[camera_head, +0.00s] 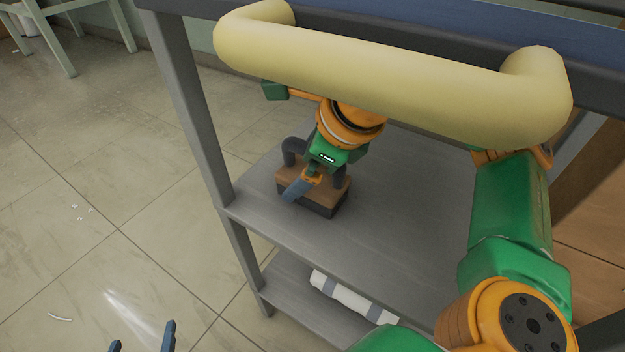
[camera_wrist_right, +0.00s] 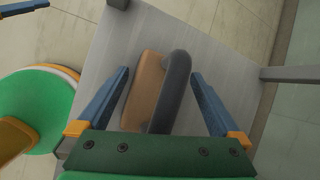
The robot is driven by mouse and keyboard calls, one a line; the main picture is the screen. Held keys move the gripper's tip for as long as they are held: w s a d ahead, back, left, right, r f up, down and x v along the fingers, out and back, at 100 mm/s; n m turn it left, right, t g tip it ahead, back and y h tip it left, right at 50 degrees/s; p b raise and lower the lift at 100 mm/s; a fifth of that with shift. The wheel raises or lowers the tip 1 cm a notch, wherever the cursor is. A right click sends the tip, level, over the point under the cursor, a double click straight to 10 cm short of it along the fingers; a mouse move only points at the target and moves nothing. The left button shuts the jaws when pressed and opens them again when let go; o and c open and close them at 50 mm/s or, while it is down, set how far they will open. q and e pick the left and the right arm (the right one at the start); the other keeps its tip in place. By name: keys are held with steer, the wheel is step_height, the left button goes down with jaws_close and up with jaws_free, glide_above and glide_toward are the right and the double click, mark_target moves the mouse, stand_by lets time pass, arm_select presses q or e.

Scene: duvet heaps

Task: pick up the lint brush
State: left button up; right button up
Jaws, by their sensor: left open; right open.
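The lint brush, a brown block with a dark base (camera_head: 324,200) and a dark arched handle, sits on the cart's upper grey shelf. My right gripper (camera_head: 302,188) is over it, pointing down, and hides part of its top. In the right wrist view the brush's brown body (camera_wrist_right: 147,82) and grey handle lie between the two blue fingers of my right gripper (camera_wrist_right: 159,73), which stand apart with a gap on each side. My left gripper (camera_head: 142,338) is open and empty at the bottom left, over the floor, with only its fingertips in view.
A thick yellow handle (camera_head: 390,75) crosses the cart above the shelf, in front of my right arm. A grey post (camera_head: 190,110) stands left of the brush. A white roll with grey bands (camera_head: 352,300) lies on the lower shelf. The tiled floor at left is mostly clear.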

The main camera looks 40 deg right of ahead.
arm_select(q)
steer(key=shift+r, duration=0.1)
arm_select(e)
steer(key=c, duration=1.3)
